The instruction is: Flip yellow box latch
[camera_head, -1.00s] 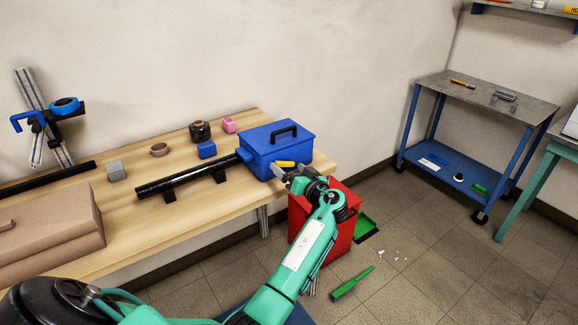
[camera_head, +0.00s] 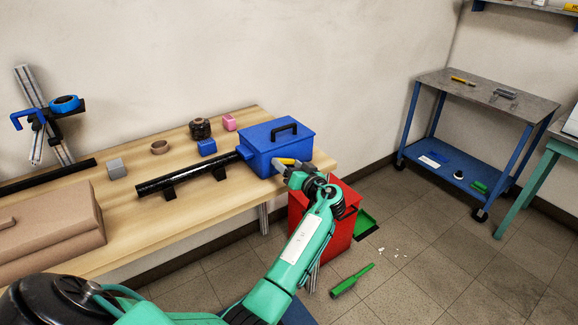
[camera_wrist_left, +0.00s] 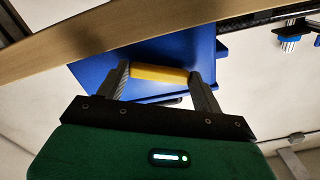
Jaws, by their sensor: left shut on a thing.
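The blue box (camera_head: 277,147) with a black handle on its lid stands at the right end of the wooden table. Its lid looks shut. The yellow latch (camera_head: 287,161) is on the box's front face. In the left wrist view the yellow latch (camera_wrist_left: 159,74) lies between the fingertips of my left gripper (camera_wrist_left: 162,80), against the blue box (camera_wrist_left: 150,50). My left gripper (camera_head: 292,166) is shut on the latch, in front of the box, and its arm partly hides the box's lower front. My right gripper is not in view.
A black tube (camera_head: 188,176) on supports runs up to the box's left side. A red cabinet (camera_head: 340,238) with a green open drawer stands below the table's right end. Small blocks and rolls lie behind the tube. A brown case (camera_head: 50,235) is at the left.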

